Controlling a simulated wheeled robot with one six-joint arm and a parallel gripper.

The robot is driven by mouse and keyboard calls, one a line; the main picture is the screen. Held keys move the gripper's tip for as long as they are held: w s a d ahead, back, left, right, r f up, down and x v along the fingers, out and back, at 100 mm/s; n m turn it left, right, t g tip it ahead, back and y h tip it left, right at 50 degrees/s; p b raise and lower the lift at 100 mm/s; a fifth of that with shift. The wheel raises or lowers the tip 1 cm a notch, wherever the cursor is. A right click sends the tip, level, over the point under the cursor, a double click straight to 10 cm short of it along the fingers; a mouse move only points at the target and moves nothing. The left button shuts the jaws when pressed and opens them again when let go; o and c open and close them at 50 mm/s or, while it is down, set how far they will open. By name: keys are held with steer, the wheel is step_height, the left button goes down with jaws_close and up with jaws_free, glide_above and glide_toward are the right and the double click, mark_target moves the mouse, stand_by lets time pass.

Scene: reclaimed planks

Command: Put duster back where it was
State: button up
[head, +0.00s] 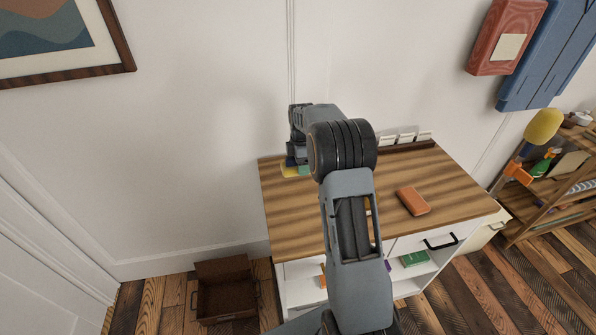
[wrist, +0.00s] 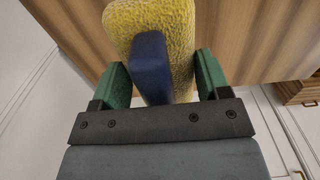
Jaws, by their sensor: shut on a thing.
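The duster (wrist: 150,22) has a fluffy yellow head and a blue block-like part. In the wrist view it sits between the green fingers of my gripper (wrist: 163,80), which is shut on it. In the head view my gripper (head: 303,170) is at the back left of the wooden cabinet top (head: 290,225), close to the wall. There a yellow bit of the duster (head: 288,170) shows beside a green fingertip. My arm hides most of the gripper. I cannot tell whether the duster touches the cabinet top.
An orange-brown block (head: 412,201) lies on the cabinet top at right. A dark rail with white cards (head: 405,141) runs along its back edge. An open brown crate (head: 226,292) stands on the floor at left. A wooden shelf (head: 550,200) with several items stands at right.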

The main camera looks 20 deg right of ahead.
mark_target(298, 179)
steer(key=shift+w+a+f, duration=0.25)
steer(key=shift+w+f, duration=0.05)
steer(key=shift+f, duration=0.2)
steer(key=shift+w+f, duration=0.15)
steer(key=shift+f, duration=1.5)
steer(key=shift+f, duration=0.2)
steer(key=o, duration=0.9)
